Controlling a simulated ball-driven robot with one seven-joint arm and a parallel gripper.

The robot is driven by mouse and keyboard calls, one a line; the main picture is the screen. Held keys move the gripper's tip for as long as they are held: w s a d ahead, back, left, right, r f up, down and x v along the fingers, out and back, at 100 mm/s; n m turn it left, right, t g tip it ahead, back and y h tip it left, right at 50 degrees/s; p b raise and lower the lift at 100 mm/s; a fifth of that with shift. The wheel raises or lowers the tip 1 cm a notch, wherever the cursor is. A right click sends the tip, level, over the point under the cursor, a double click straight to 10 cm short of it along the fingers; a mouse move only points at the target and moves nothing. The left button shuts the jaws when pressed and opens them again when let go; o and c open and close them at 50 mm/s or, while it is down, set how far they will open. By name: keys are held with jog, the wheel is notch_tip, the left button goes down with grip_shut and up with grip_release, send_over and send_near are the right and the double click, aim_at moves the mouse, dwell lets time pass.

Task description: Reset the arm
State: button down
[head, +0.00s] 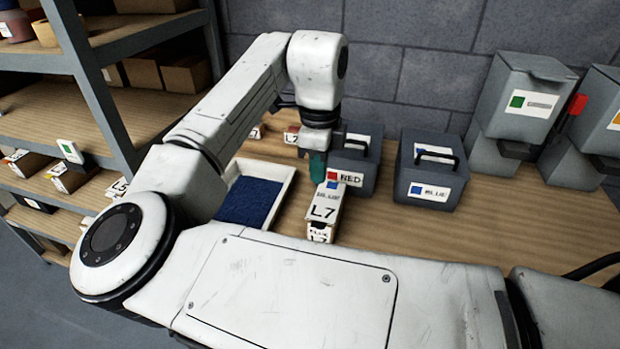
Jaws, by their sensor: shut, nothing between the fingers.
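My white arm reaches across the foreground and bends over the wooden table. My gripper (317,168) points down, with teal fingertips close together and nothing seen between them. It is just above or beside a small white box marked L7 (325,207); I cannot tell whether they touch. Part of the gripper is hidden behind my wrist.
A white tray (284,196) holding blue material lies left of the L7 box. Grey boxes labelled RED (366,150) and BLUE (430,170) stand behind and right. Grey dispensers (520,105) stand far right. Shelves (105,100) rise at left. Table front is hidden by my arm.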

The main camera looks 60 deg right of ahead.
jog(key=shift+r, duration=0.2)
jog(key=s+d+n+t+h, duration=0.2)
jog(key=d+n+h, duration=0.5)
jog(key=d+n, duration=0.15)
jog(key=a+f+n+t+y, duration=0.4)
jog(key=a+f+n, duration=1.25)
jog(key=n, duration=0.25)
jog(key=s+a+f+n+g+y, duration=0.1)
jog(key=s+a+f+n+y, duration=0.2)
jog(key=s+a+f+n, duration=0.35)
jog(key=s+f+m+g, duration=0.2)
jog(key=s+f+g, duration=0.2)
jog(key=s, duration=0.6)
jog(key=shift+s+a+f, duration=0.3)
jog(key=shift+a+f, duration=0.1)
jog(key=shift+f, duration=0.5)
